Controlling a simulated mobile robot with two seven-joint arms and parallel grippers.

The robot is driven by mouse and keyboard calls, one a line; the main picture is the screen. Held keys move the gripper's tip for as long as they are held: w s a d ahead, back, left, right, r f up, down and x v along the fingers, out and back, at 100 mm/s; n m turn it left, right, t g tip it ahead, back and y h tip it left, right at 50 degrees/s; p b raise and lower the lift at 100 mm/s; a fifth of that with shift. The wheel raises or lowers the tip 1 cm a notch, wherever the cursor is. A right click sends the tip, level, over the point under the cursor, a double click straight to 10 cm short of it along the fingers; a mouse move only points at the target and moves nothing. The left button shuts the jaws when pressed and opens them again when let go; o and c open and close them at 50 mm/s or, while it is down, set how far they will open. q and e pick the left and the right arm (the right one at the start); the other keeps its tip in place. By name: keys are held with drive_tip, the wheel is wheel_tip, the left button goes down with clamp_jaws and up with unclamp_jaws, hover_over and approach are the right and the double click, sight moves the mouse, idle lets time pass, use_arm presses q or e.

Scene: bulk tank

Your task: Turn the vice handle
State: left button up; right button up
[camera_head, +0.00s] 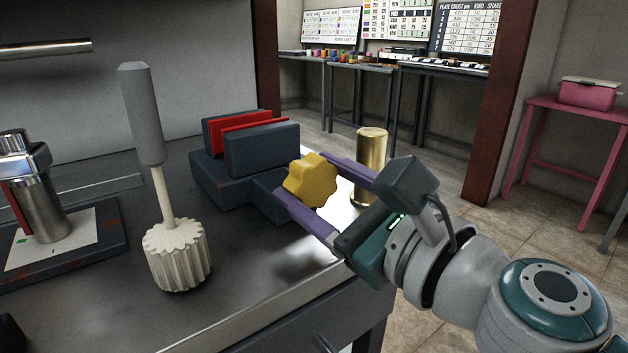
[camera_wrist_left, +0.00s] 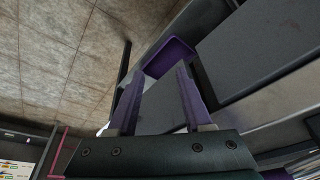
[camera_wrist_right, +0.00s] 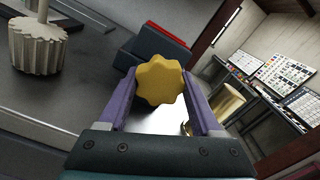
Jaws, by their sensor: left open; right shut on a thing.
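The vice (camera_head: 262,147) is dark blue-grey with red jaw faces and sits on the metal bench. Its handle is a yellow lobed knob (camera_head: 311,181) on the near right end. My right gripper (camera_head: 306,178) has its purple fingers on either side of the knob and is shut on it. The right wrist view also shows the knob (camera_wrist_right: 160,80) between the fingers, with the vice (camera_wrist_right: 152,47) behind it. My left gripper (camera_wrist_left: 155,95) is out of the head view; in the left wrist view its purple fingers are apart with nothing held between them.
A white fluted piece with a grey-handled rod (camera_head: 178,256) stands on the bench (camera_head: 258,297) left of the vice. A brass cylinder (camera_head: 371,150) stands close behind my right gripper. A metal cylinder (camera_head: 41,207) is at far left. A pink table (camera_head: 577,108) stands at right.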

drive_tip(key=o, duration=1.4)
drive_tip(key=shift+d, duration=0.1)
drive_tip(key=v, duration=1)
drive_tip(key=shift+p, duration=0.3)
drive_tip(key=shift+w, duration=0.1)
